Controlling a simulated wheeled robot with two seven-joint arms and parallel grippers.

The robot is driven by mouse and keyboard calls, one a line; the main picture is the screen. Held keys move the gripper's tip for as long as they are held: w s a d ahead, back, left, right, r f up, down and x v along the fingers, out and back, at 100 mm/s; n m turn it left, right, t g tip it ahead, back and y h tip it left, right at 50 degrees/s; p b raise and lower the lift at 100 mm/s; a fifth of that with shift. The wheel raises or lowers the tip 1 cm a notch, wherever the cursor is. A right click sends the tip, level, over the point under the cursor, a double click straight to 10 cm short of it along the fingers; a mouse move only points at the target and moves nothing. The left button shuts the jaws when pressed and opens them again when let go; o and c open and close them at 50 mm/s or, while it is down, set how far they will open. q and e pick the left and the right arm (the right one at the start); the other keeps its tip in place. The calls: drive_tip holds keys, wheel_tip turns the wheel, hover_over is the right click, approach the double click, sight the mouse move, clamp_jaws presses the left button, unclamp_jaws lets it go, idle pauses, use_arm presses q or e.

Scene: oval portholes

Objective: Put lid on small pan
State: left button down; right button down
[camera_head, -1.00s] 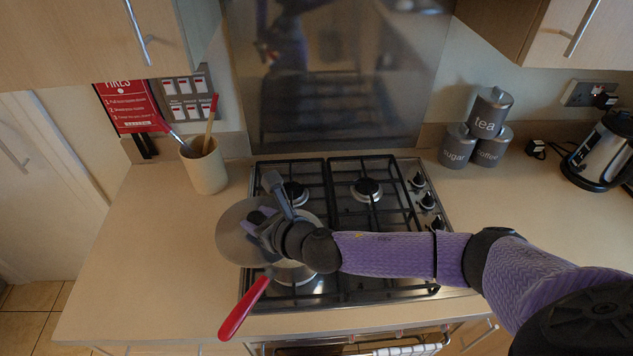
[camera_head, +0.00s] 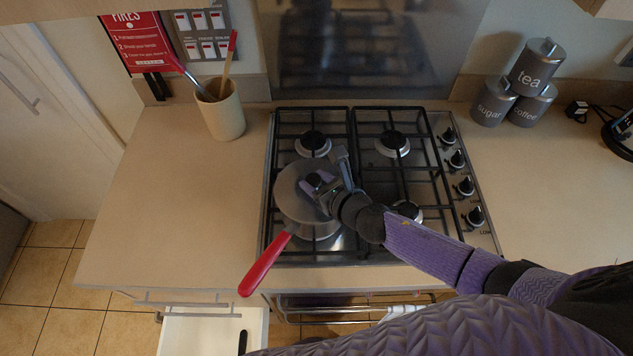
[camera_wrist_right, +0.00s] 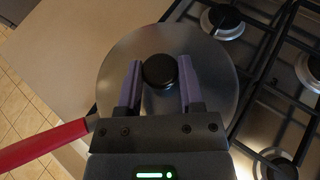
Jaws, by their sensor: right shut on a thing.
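The round steel lid (camera_head: 293,200) is over the small pan (camera_head: 318,232), which has a red handle (camera_head: 265,265) pointing to the front left. The pan is on the front-left burner of the hob. The lid looks level and roughly centred, but I cannot tell whether it rests on the rim. My right gripper (camera_head: 320,184) is shut on the lid's black knob (camera_wrist_right: 160,71), and its fingers (camera_wrist_right: 159,85) are on either side of the knob. In the right wrist view the lid (camera_wrist_right: 165,115) hides most of the pan. My left gripper is not in view.
The gas hob (camera_head: 380,180) has black grates and knobs (camera_head: 466,187) on its right. A utensil pot (camera_head: 222,112) stands behind left, and canisters (camera_head: 530,85) stand behind right. The counter (camera_head: 170,200) left of the hob is clear. An open drawer (camera_head: 200,335) shows below.

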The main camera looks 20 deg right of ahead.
drive_tip(key=shift+f, duration=0.15)
drive_tip(key=shift+c, duration=1.2)
unclamp_jaws()
drive_tip(key=shift+r, duration=0.35)
drive_tip(key=v, duration=1.1)
drive_tip(key=shift+s+p, duration=0.45)
drive_tip(key=shift+d, duration=0.1)
